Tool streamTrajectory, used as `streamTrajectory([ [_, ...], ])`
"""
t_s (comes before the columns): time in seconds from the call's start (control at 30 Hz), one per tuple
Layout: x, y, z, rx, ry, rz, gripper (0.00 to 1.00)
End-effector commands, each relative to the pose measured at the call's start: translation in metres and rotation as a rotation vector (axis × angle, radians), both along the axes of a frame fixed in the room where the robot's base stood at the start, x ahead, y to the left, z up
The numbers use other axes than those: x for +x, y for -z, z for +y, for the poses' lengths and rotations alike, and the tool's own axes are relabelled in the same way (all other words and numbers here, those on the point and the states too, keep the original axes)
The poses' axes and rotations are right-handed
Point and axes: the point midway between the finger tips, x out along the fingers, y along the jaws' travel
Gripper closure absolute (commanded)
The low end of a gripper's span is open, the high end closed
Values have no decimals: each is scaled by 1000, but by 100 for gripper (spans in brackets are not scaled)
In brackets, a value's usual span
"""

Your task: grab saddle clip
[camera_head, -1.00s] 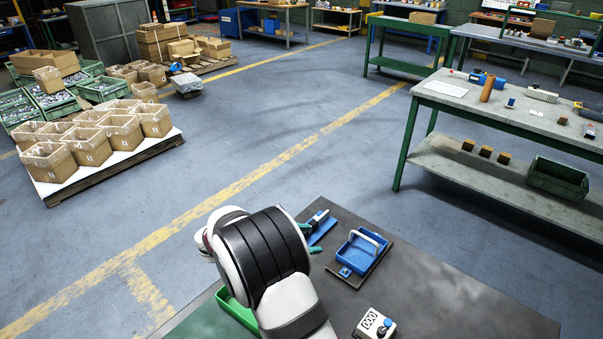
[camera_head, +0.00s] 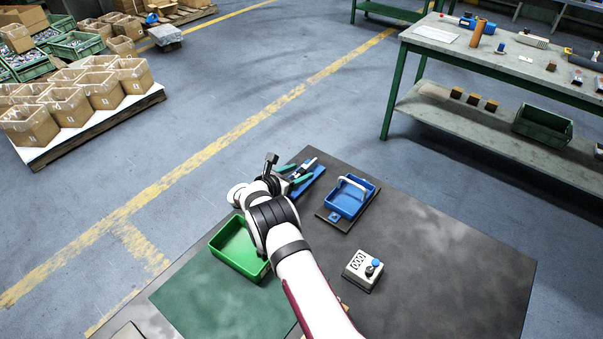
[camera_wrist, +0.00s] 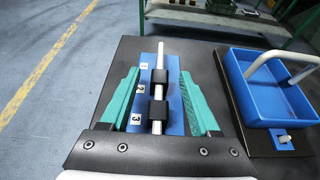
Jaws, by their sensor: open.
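A blue plate (camera_wrist: 174,120) carries a pale rod (camera_wrist: 161,56) and the printed numbers 1, 2 and 3. Two black saddle-shaped clips sit on the rod: a far clip (camera_wrist: 159,76) and a near clip (camera_wrist: 158,110). The plate also shows in the head view (camera_head: 314,176), where the clips are too small to make out clearly. My gripper (camera_wrist: 159,73) is open and empty. Its teal fingers stand left and right of the rod and clips in the wrist view. In the head view my gripper (camera_head: 296,175) is over the plate's near left part. Contact cannot be told.
A blue tray with a pale handle (camera_head: 349,198) stands on a dark board right of the plate. A green bin (camera_head: 238,248) is beside my arm at left. A white counter box (camera_head: 362,269) stands nearer. The dark table (camera_head: 450,260) is clear at right.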

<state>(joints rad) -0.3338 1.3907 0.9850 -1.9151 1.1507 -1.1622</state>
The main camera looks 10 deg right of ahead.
Motion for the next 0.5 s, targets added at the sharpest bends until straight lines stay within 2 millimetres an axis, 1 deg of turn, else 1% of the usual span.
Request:
streamTrajectory([
  [0.2,2,1,-1,0,-1,0,38],
  [0.27,2,1,-1,0,-1,0,46],
  [0.4,2,0,-1,1,0,-1,72],
  [0.47,2,0,-1,1,0,-1,82],
  [0.5,2,0,-1,1,0,-1,90],
])
